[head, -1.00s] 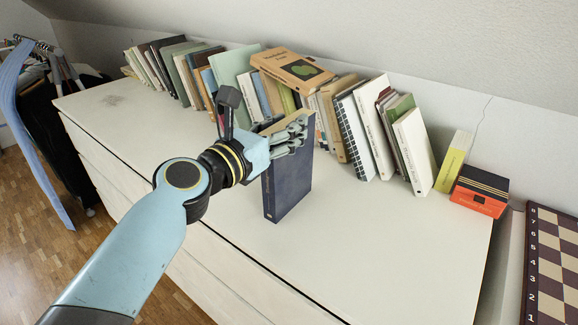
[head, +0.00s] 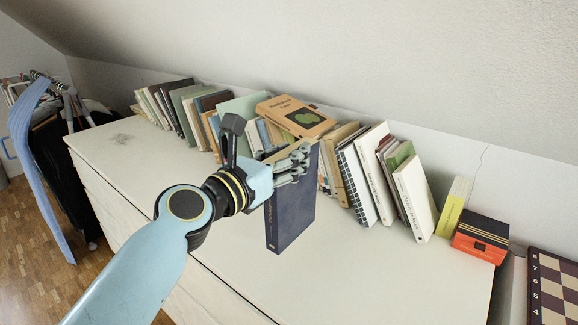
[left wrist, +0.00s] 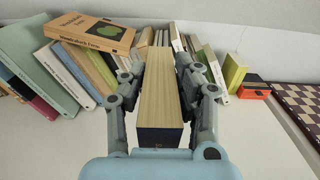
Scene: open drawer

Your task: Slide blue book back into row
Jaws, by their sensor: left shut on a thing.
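The blue book (head: 291,209) stands upright on the white dresser top, in front of the row of books. My left gripper (head: 296,160) is shut on the upper part of the blue book. In the left wrist view the fingers (left wrist: 161,85) press on both covers, with the pale page edges (left wrist: 160,88) between them. The row of books (head: 370,175) stands along the wall behind, many of them leaning. The blue book's far end is close to the row; I cannot tell whether it touches. My right gripper is not in view.
An orange-covered book (head: 295,116) lies flat on top of the row. A yellow-and-white book (head: 453,208) and an orange-black box (head: 481,237) stand at the right end, near a chessboard (head: 552,290). The dresser top (head: 370,265) is clear at front right.

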